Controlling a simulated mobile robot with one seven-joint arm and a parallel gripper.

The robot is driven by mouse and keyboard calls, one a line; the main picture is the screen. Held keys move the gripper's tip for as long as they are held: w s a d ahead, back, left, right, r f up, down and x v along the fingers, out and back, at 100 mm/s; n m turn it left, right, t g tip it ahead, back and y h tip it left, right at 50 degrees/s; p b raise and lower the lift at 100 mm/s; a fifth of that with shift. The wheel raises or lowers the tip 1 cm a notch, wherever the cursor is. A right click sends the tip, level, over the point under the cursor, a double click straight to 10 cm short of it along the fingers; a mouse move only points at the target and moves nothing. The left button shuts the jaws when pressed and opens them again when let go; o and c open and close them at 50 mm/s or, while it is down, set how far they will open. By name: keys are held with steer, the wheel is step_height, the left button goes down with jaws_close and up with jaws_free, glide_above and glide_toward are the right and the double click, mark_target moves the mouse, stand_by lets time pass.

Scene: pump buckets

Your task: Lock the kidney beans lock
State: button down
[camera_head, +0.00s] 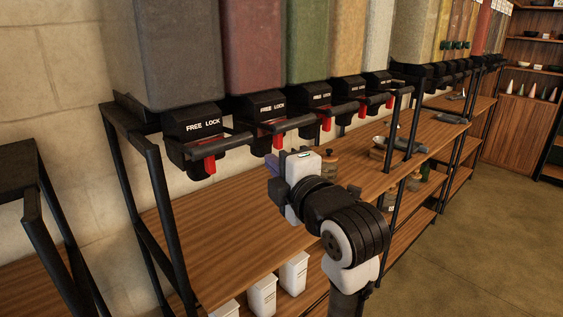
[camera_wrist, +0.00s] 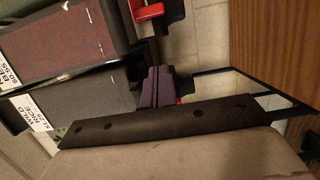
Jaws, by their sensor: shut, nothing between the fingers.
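The dark red dispenser (camera_head: 252,45) is second from the left; its label in the wrist view is too blurred to read, so I cannot confirm that it holds kidney beans. Under it is a black FREE LOCK head (camera_head: 267,107) with a red lever (camera_head: 278,141) hanging down. My gripper (camera_head: 272,164) is shut and empty, just below that lever in the picture; I cannot tell whether they touch. In the wrist view my shut fingers (camera_wrist: 158,88) are at the centre. A red lever (camera_wrist: 147,10) shows at the top, apart from them. The dark red container (camera_wrist: 65,40) is at upper left.
The black-grey dispenser (camera_head: 165,55) with its own red lever (camera_head: 209,164) is on the left. Green and further dispensers (camera_head: 307,40) line up to the right. A wooden shelf (camera_head: 225,225) lies below, with white canisters (camera_head: 262,295) under it. A metal scoop (camera_head: 402,145) lies on the right.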

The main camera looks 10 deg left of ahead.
mark_target(282, 140)
steer(key=w+a+p, duration=0.1)
steer(key=w, duration=0.1)
steer(key=w+a+p, duration=0.1)
steer(key=w, duration=0.2)
steer(key=w+a+p, duration=0.1)
steer(key=w, duration=0.1)
steer(key=shift+w+r, duration=0.1)
steer(key=shift+w, duration=0.1)
steer(key=shift+w+d, duration=0.3)
steer(key=shift+w, duration=0.15)
steer(key=shift+w+d+b, duration=0.55)
steer(key=shift+w+d, duration=0.25)
steer(key=shift+w, duration=0.3)
